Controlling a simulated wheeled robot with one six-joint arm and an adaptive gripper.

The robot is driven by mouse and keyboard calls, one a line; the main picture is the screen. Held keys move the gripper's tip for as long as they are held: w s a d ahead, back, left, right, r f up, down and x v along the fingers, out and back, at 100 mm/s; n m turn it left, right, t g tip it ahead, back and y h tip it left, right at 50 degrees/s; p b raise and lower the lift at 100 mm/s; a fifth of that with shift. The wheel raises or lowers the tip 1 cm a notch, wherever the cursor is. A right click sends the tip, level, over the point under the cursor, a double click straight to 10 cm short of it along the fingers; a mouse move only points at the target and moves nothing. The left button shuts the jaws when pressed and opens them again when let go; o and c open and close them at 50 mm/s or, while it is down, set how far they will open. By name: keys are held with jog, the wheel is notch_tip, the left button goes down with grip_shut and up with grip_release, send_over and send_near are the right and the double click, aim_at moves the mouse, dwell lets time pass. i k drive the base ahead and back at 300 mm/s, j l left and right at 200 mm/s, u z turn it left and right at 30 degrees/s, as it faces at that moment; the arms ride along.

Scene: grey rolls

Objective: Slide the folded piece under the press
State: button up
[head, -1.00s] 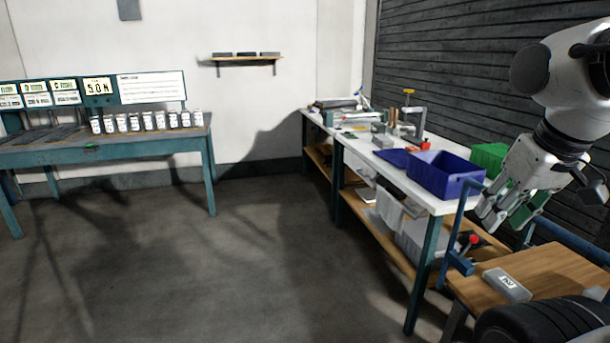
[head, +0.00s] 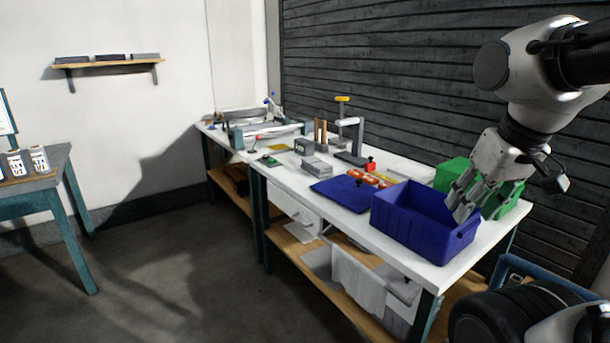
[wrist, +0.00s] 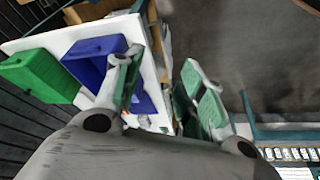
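A press-like stand (head: 359,140) with a yellow-topped handle and a dark base stands toward the back of the white bench. I cannot pick out a folded piece for certain; a flat blue mat (head: 340,194) and a small grey block (head: 316,166) lie in front of the stand. My gripper (head: 462,205) appears in front of the green bin, by the blue bin's right end. In the wrist view my gripper (wrist: 165,88) has its fingers apart with nothing between them.
A blue bin (head: 415,228) and a green bin (head: 455,172) occupy the bench's near end. Red-orange parts (head: 362,178) lie beyond the blue bin. A larger framed device (head: 262,128) stands at the far end. Open floor (head: 190,270) lies left of the bench.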

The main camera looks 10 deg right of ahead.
aim_at(318, 169)
jog(key=i+j+z, duration=0.1)
jog(key=i, duration=0.15)
jog(key=j+u, duration=0.35)
jog(key=i+j+u, duration=0.15)
jog(key=j+u, duration=0.15)
jog(key=i+j+u, duration=0.1)
jog(key=i+j, duration=0.2)
jog(key=i, duration=0.2)
jog(key=i+j+u, duration=0.1)
jog(key=i+j, duration=0.2)
jog(key=i, duration=0.15)
jog(key=i+j+u, duration=0.1)
jog(key=i+j, duration=0.15)
jog(key=i, duration=0.25)
jog(key=i+z, duration=0.35)
jog(key=i+j+z, duration=0.1)
jog(key=i+z, duration=0.2)
jog(key=i, duration=0.15)
jog(key=i+l+z, duration=0.1)
jog(key=z, duration=0.35)
jog(key=i+z, duration=0.25)
jog(key=z, duration=0.15)
jog(key=i+z, duration=0.2)
jog(key=z, duration=0.25)
jog(key=i+z, duration=0.2)
jog(key=z, duration=0.25)
